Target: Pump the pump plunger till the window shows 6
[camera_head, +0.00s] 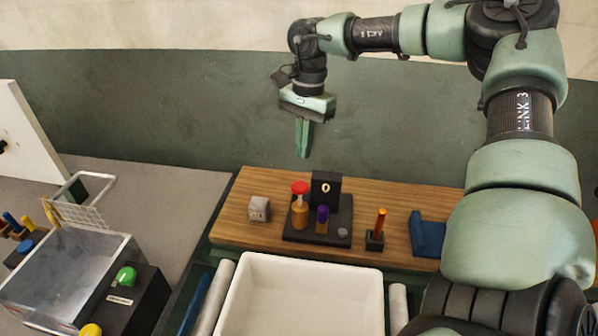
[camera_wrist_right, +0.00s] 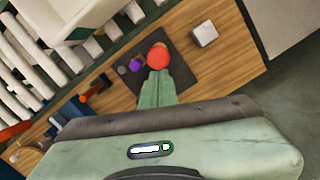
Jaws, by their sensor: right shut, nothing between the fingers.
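The pump plunger (camera_head: 300,188) has a red cap on a pale stem and stands raised out of an orange body (camera_head: 299,214) on a black base. The red cap also shows in the right wrist view (camera_wrist_right: 158,57). Behind it, a dark block carries the window (camera_head: 325,188), which shows 0. My right gripper (camera_head: 303,156) is shut and empty, pointing down, above the plunger and apart from it. In the right wrist view its fingertips (camera_wrist_right: 156,76) appear just below the red cap. My left gripper is in neither view.
A purple-topped peg (camera_head: 322,218) stands on the same base, right of the plunger. A grey cube (camera_head: 259,208) sits to the left on the wooden board (camera_head: 391,195). An orange stick in a holder (camera_head: 376,235) and a blue block (camera_head: 428,238) are to the right. A white tray (camera_head: 300,262) is in front.

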